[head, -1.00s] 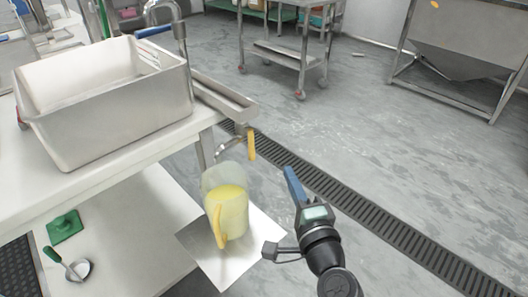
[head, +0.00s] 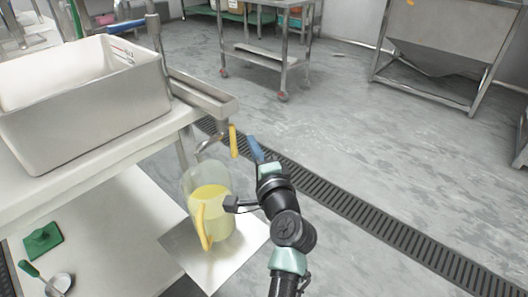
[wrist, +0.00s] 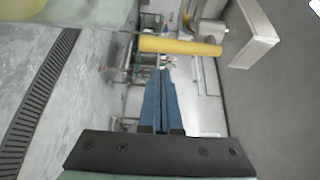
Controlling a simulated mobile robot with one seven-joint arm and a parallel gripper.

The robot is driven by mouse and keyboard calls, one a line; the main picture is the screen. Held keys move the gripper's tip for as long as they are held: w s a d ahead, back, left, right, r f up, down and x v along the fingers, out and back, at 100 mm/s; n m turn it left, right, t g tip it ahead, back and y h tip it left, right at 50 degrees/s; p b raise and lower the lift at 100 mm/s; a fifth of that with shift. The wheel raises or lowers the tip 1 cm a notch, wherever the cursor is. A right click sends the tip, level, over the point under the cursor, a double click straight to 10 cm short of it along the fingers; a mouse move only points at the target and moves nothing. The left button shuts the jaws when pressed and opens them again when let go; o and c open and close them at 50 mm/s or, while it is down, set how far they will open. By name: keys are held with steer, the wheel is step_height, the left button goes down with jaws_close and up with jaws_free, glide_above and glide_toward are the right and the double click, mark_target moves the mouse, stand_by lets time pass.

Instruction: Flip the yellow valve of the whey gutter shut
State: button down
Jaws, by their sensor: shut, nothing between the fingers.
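The yellow valve handle (head: 233,141) hangs straight down under the end of the steel whey gutter (head: 203,94) in the head view. In the wrist view the handle (wrist: 180,46) lies across the picture just beyond my fingertips. My gripper (head: 254,148) has blue fingers, shut with nothing between them, close to the right of the handle. In the wrist view the fingertips (wrist: 160,74) point towards the handle; I cannot tell whether they touch it. A clear jug (head: 210,207) with yellow liquid and a yellow handle stands below the gutter's end.
The jug stands on a pale metal plate (head: 237,254). A floor drain (head: 350,208) crosses open floor at right.

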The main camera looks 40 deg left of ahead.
steer(key=shift+s+a, duration=0.25)
steer(key=shift+s, duration=0.75)
steer(key=shift+r+p, duration=0.2)
steer(key=shift+p, duration=0.45)
